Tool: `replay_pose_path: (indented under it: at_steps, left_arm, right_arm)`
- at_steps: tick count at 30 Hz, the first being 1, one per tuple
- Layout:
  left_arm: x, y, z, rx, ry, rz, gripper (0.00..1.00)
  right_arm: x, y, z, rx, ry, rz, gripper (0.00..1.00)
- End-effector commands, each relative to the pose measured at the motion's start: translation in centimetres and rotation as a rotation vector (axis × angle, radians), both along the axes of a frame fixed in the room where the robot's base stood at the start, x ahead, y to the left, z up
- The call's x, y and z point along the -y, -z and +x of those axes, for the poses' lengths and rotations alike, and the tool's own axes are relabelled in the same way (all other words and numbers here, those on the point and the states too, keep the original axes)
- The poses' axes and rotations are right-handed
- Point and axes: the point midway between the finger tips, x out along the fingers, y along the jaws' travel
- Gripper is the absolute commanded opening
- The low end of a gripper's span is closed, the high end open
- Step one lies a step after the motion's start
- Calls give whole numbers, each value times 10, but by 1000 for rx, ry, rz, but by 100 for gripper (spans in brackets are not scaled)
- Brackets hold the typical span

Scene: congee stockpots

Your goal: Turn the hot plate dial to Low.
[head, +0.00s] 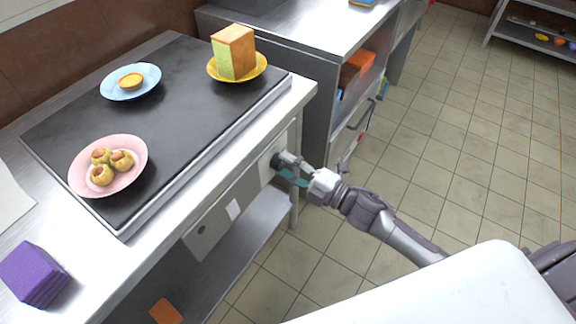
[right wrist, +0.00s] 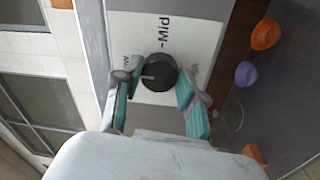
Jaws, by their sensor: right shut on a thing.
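The hot plate dial (right wrist: 157,73) is a round black knob on the front panel, with a pale mark on its face pointing left in the right wrist view. A white label (right wrist: 195,40) behind it reads "-Mid"; smaller lettering on both sides is partly hidden and unreadable. My right gripper (right wrist: 156,78) is shut on the dial, one teal finger on each side. In the head view, my right gripper (head: 290,169) reaches the dial (head: 276,160) at the counter front's right end. The black hot plate (head: 185,110) lies on top. My left gripper is not in view.
On the hot plate stand a pink plate of buns (head: 82,178), a blue plate with a tart (head: 116,91) and a yellow plate (head: 262,72) with a block. A purple block (head: 35,273) lies front left. Tiled floor (head: 430,120) is clear at right.

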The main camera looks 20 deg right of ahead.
Motion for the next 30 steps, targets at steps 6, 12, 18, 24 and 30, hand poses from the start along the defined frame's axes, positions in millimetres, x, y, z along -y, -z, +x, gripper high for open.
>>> replay_pose_path:
  at_steps: [6,12,18,24,30]
  left_arm:
    - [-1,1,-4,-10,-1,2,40]
    - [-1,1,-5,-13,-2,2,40]
    - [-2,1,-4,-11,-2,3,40]
    - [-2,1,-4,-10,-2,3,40]
    - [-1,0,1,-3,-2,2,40]
  right_arm:
    - [-1,1,-1,14,-2,-22,6]
    - [-1,2,-1,16,-2,-24,6]
    - [-1,2,-1,15,-2,-25,48]
    - [0,1,-1,16,-1,-23,66]
    - [0,1,-1,15,-1,-22,66]
